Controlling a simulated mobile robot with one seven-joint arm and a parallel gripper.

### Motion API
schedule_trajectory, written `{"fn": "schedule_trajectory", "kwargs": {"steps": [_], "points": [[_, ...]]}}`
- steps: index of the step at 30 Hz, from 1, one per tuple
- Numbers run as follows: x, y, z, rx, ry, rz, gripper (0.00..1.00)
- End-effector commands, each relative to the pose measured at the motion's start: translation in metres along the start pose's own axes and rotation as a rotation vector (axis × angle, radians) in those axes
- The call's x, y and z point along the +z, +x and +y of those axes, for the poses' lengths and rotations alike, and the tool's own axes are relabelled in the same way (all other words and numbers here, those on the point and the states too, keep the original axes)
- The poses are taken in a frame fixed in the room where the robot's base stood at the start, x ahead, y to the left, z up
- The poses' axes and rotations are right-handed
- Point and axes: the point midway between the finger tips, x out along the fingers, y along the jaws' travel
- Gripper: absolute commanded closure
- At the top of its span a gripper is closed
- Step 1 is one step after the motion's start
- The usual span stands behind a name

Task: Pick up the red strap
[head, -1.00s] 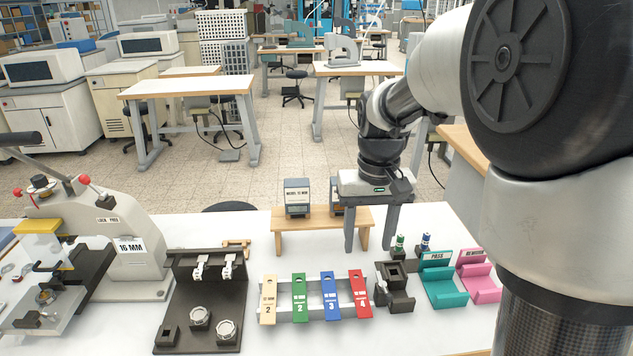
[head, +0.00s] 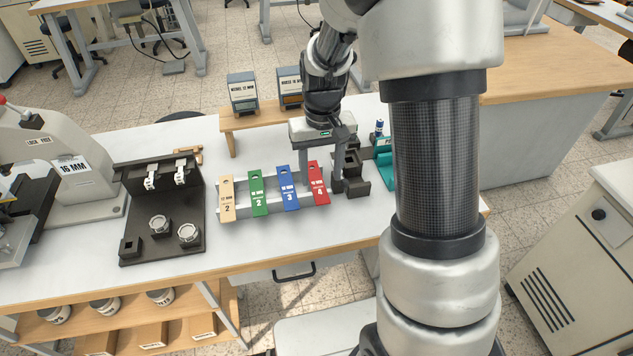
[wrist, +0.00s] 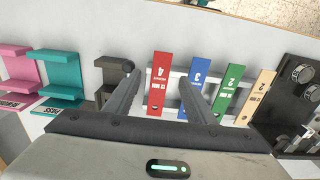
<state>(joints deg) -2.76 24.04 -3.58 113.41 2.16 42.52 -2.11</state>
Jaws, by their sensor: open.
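The red strap (head: 319,184), marked 4, is the rightmost of a row of straps lying on a light grey rack (head: 248,212). In the wrist view the red strap (wrist: 160,82) shows between my two fingers, nearer the left one at its top end. My gripper (head: 320,183) is open and empty, pointing down at the red strap; it also shows in the wrist view (wrist: 155,73). I cannot tell how far above the strap the fingertips are. The blue strap (head: 288,188), green strap (head: 257,193) and tan strap (head: 227,198) lie beside it.
A dark block holder (head: 355,186) stands close to the right of my gripper. A wooden stand (head: 232,124) with two small boxes is behind. A black fixture (head: 190,218) and a press (head: 75,165) are at the left. The table front is clear.

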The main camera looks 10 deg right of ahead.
Motion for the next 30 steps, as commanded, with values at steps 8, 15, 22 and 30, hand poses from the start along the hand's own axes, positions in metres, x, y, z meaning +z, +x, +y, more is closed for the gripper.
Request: {"fn": "schedule_trajectory", "kwargs": {"steps": [8, 15, 22, 30], "points": [[0.004, 0.041, -0.002, 0.000, 0.000, -0.004, 0.50], [0.004, 0.045, -0.002, 0.000, 0.000, -0.002, 0.50], [0.004, 0.045, -0.002, 0.000, 0.000, -0.002, 0.50], [0.004, 0.047, -0.002, 0.000, 0.000, -0.002, 0.72]]}}
